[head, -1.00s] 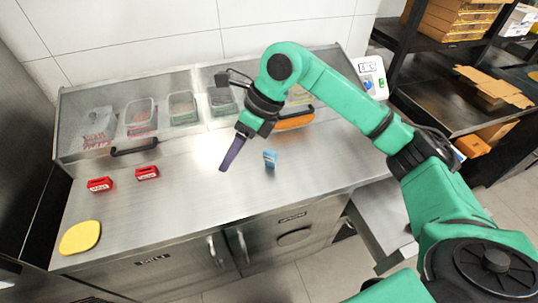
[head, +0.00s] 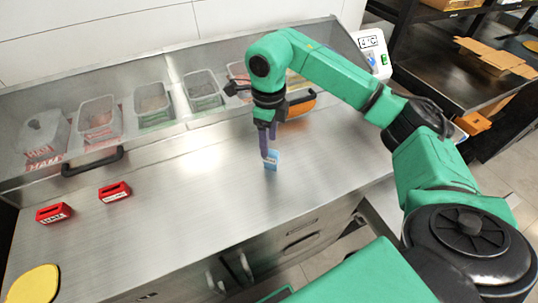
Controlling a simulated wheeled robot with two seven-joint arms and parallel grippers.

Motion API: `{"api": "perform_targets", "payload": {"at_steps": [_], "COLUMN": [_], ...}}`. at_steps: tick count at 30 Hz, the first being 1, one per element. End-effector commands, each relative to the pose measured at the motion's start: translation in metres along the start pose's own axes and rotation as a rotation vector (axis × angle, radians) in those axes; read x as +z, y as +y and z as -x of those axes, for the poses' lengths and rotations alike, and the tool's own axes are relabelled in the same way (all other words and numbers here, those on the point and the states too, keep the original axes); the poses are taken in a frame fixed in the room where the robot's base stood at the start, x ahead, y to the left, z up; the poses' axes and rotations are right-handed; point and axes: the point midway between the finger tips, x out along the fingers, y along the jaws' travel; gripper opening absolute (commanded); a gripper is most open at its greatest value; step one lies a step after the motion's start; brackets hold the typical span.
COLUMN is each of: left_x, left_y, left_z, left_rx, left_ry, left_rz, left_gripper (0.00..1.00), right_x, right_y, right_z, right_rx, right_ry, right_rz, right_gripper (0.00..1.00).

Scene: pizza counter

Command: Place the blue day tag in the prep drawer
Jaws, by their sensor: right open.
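The blue day tag (head: 271,160) stands upright on the steel counter, right of the middle. My right gripper (head: 268,150) points down at it, with its purple fingers open and their tips at the tag's upper part. I cannot tell whether the fingers touch the tag. The prep counter's front, with drawer or door handles (head: 245,265), shows below the counter edge. It looks shut where it shows, and much of it is cut off or hidden by my arm. My left gripper is not in view.
Two red holders (head: 115,192) stand on the left of the steel counter (head: 190,215). A yellow disc (head: 35,285) lies at the front left. Clear tubs (head: 98,120) sit behind glass at the back. An orange item (head: 297,106) lies behind my gripper. The counter's middle is clear.

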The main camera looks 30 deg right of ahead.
Motion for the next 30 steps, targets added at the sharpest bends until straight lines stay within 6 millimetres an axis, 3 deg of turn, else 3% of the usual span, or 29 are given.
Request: {"api": "perform_targets", "payload": {"at_steps": [3, 11, 15, 21, 22, 26, 27, 30], "left_x": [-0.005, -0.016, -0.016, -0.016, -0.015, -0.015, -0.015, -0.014], "left_y": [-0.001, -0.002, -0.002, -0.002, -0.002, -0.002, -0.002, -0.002], "left_z": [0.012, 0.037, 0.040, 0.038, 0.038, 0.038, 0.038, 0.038], "left_rx": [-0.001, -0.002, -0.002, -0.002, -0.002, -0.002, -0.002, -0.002], "left_ry": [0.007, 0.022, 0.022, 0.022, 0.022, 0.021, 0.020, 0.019], "left_rz": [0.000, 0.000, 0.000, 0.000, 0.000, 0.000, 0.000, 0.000], "left_gripper": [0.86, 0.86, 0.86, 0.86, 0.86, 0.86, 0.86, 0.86], "right_x": [-0.001, -0.005, -0.004, -0.003, -0.003, -0.003, -0.003, -0.003], "right_y": [0.000, -0.002, -0.002, -0.002, -0.002, -0.002, -0.002, -0.002], "right_z": [-0.022, -0.059, -0.084, -0.088, -0.088, -0.088, -0.088, -0.088], "right_rx": [0.003, 0.004, 0.002, 0.000, 0.000, 0.001, 0.001, 0.001], "right_ry": [0.002, 0.005, -0.001, -0.002, -0.002, -0.002, -0.002, -0.002], "right_rz": [0.000, -0.001, 0.001, 0.001, 0.001, 0.001, 0.001, 0.001], "right_gripper": [0.62, 0.62, 0.62, 0.62, 0.55, 0.05, 0.00, 0.00]}}
